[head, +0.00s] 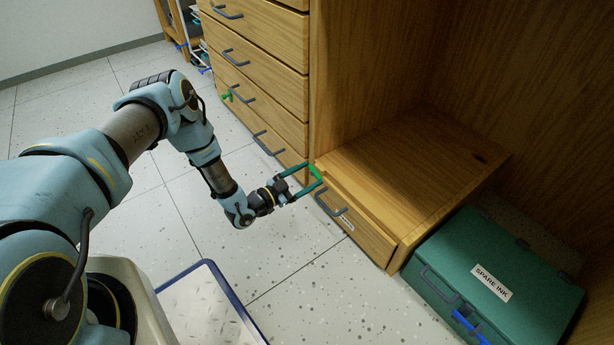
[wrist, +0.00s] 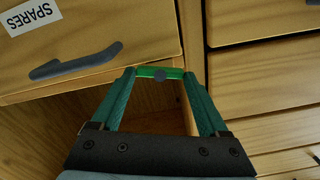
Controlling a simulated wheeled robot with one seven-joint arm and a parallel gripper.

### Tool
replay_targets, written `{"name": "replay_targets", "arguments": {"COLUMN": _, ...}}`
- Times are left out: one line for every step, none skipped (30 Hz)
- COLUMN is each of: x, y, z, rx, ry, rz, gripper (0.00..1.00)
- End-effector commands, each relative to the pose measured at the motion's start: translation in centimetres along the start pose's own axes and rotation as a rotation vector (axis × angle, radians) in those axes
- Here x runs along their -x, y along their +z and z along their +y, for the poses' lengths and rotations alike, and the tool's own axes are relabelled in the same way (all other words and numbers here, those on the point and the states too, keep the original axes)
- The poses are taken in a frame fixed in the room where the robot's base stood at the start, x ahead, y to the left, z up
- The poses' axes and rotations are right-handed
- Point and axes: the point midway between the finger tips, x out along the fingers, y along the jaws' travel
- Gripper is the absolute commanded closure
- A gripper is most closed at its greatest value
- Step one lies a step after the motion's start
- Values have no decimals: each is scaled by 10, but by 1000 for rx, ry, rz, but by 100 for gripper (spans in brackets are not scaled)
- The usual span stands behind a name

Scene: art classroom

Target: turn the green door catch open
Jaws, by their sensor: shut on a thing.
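The green door catch (head: 316,173) is a small bright green bar at the left edge of the low wooden cabinet, beside the drawer stack. In the wrist view the catch (wrist: 150,71) lies crosswise between my fingertips, with a round grey pivot at its middle. My gripper (head: 308,180), with dark green fingers, is shut on the catch; it also shows in the wrist view (wrist: 159,74). The fingers hide the ends of the catch. The nearby wooden front (wrist: 110,40) has a grey handle (wrist: 75,62) and a "SPARES" label (wrist: 30,14).
A tall drawer stack (head: 262,75) with grey handles stands left of the catch, with another green piece (head: 227,96) on it. A green "SPARE INK" case (head: 500,275) with a blue catch (head: 469,324) lies at right. The speckled floor (head: 310,290) before the cabinet is clear.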

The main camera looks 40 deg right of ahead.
Motion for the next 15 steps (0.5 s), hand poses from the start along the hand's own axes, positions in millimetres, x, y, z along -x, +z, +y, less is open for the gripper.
{"name": "replay_targets", "arguments": {"x": 0, "y": 0, "z": 0, "rx": 1, "ry": 1, "rz": -1, "gripper": 78}}
{"name": "replay_targets", "arguments": {"x": 0, "y": 0, "z": 0, "rx": 2, "ry": 1, "rz": -1, "gripper": 78}}
{"name": "replay_targets", "arguments": {"x": 0, "y": 0, "z": 0, "rx": 11, "ry": 0, "rz": -1, "gripper": 78}}
{"name": "replay_targets", "arguments": {"x": 1, "y": 1, "z": 0, "rx": 22, "ry": 0, "rz": -1, "gripper": 78}}
{"name": "replay_targets", "arguments": {"x": 1, "y": 1, "z": 0, "rx": 39, "ry": 0, "rz": -1, "gripper": 78}}
{"name": "replay_targets", "arguments": {"x": 1, "y": 1, "z": 0, "rx": 70, "ry": 0, "rz": -2, "gripper": 78}}
{"name": "replay_targets", "arguments": {"x": 1, "y": 2, "z": 0, "rx": 98, "ry": -1, "rz": -2, "gripper": 78}}
{"name": "replay_targets", "arguments": {"x": 1, "y": 2, "z": 0, "rx": 128, "ry": -1, "rz": -2, "gripper": 78}}
{"name": "replay_targets", "arguments": {"x": 1, "y": 2, "z": 0, "rx": 168, "ry": -1, "rz": -2, "gripper": 78}}
{"name": "replay_targets", "arguments": {"x": 1, "y": 2, "z": 0, "rx": 197, "ry": -1, "rz": -2, "gripper": 78}}
{"name": "replay_targets", "arguments": {"x": 1, "y": 2, "z": 0, "rx": 224, "ry": -1, "rz": -1, "gripper": 78}}
{"name": "replay_targets", "arguments": {"x": 1, "y": 2, "z": 0, "rx": 255, "ry": 0, "rz": -1, "gripper": 78}}
{"name": "replay_targets", "arguments": {"x": 1, "y": 1, "z": 0, "rx": 275, "ry": 0, "rz": -1, "gripper": 78}}
{"name": "replay_targets", "arguments": {"x": 1, "y": 1, "z": 0, "rx": 292, "ry": 0, "rz": -1, "gripper": 78}}
{"name": "replay_targets", "arguments": {"x": 1, "y": 1, "z": 0, "rx": 309, "ry": 0, "rz": -1, "gripper": 78}}
